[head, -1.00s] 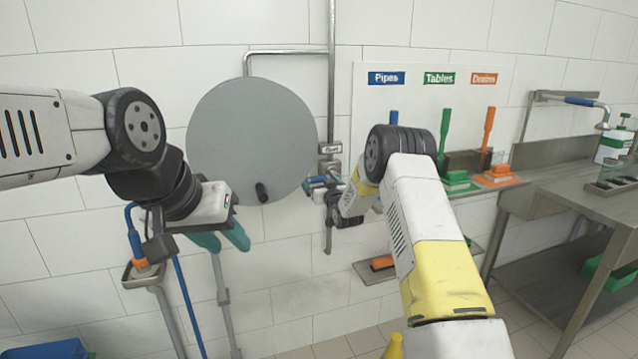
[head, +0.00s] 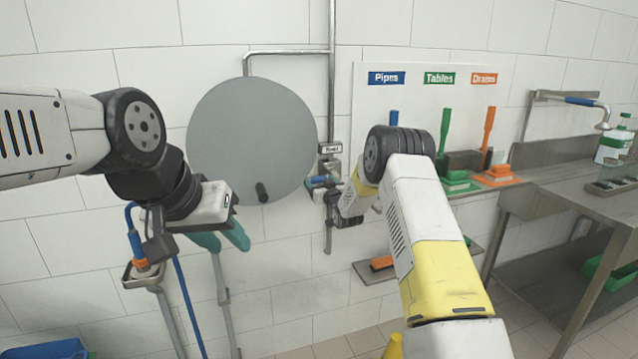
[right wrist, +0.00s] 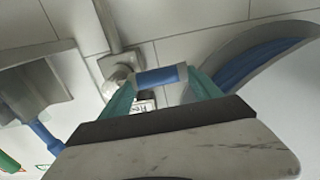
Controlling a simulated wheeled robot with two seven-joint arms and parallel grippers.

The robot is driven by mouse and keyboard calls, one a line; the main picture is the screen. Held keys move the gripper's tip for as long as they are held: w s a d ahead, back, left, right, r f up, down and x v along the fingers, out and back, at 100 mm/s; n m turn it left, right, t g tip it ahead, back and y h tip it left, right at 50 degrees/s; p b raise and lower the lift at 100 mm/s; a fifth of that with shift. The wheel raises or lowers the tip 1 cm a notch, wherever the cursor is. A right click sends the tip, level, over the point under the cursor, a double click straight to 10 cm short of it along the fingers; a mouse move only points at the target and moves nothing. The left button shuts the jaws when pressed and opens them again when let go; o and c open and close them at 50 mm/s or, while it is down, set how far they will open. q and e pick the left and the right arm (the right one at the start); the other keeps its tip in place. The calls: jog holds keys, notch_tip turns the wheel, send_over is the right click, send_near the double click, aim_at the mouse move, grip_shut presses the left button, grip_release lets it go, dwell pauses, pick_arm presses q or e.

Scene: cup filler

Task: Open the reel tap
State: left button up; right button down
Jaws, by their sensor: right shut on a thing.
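The reel is a large grey disc (head: 252,130) on the wall, with a dark knob low on its face. The reel tap's blue handle (right wrist: 160,77) shows between the teal fingers of my right gripper (right wrist: 163,88), which is shut on it. In the head view the tap (head: 322,182) is on the vertical pipe just right of the disc, partly hidden by my right wrist. A small label beside the tap is partly covered in the right wrist view. My left gripper (head: 226,243) hangs below and left of the disc, fingers apart and empty.
A steel pipe (head: 331,80) runs down the wall to the tap. A board with Pipes, Tables and Drains labels (head: 439,78) holds brushes at the right. A steel table (head: 560,200) stands further right. A blue hose (head: 185,300) hangs below my left arm.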

jog(key=w+d+f+n, duration=0.2)
jog(key=d+f+n, duration=0.4)
jog(key=n, duration=1.1)
jog(key=shift+d+f, duration=0.15)
jog(key=shift+f, duration=0.8)
jog(key=shift+c, duration=0.6)
grip_release()
jog(key=v, duration=0.7)
jog(key=shift+s, duration=0.35)
jog(key=shift+d, duration=0.1)
